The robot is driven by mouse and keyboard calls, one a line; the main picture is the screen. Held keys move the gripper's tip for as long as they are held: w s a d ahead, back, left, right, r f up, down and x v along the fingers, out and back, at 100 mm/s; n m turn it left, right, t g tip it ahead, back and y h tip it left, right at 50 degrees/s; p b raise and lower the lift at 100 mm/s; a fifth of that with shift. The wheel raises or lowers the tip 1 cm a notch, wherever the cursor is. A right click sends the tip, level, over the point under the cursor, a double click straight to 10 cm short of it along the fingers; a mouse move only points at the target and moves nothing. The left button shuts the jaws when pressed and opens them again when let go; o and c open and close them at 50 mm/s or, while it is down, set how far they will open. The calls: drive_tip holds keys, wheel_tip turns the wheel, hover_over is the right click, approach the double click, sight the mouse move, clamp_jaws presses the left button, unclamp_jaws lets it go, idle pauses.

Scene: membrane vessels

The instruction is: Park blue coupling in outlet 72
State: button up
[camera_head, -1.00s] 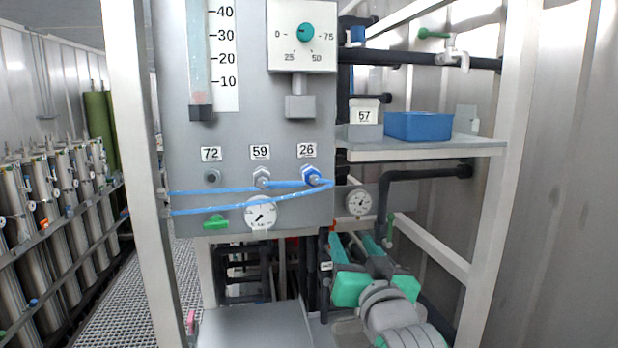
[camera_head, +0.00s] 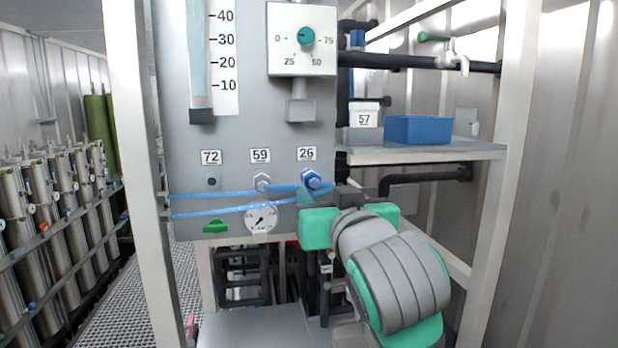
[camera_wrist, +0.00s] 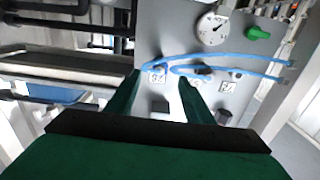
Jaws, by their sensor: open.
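The blue coupling (camera_head: 311,180) sits on the outlet under label 26, with a blue hose (camera_head: 235,209) running from it to the panel's left edge. Outlet 72 (camera_head: 211,181) is a bare dark fitting at the left under its label. Outlet 59 (camera_head: 262,183) between them has a metal fitting. My gripper (camera_head: 311,197) is open just in front of and below the blue coupling.
A round gauge (camera_head: 261,219) and green valve handle (camera_head: 215,227) sit below the outlets. A shelf (camera_head: 430,154) with a blue bin (camera_head: 418,129) stands to the right. The frame's upright post (camera_head: 136,170) is at the left.

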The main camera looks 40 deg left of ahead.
sight(317, 184)
drive_tip(key=shift+x, duration=4.45)
drive_tip(key=shift+c, duration=0.6)
clamp_jaws()
drive_tip(key=shift+d, duration=0.15)
drive_tip(key=shift+v, duration=2.85)
drive_tip(key=shift+s, duration=0.1)
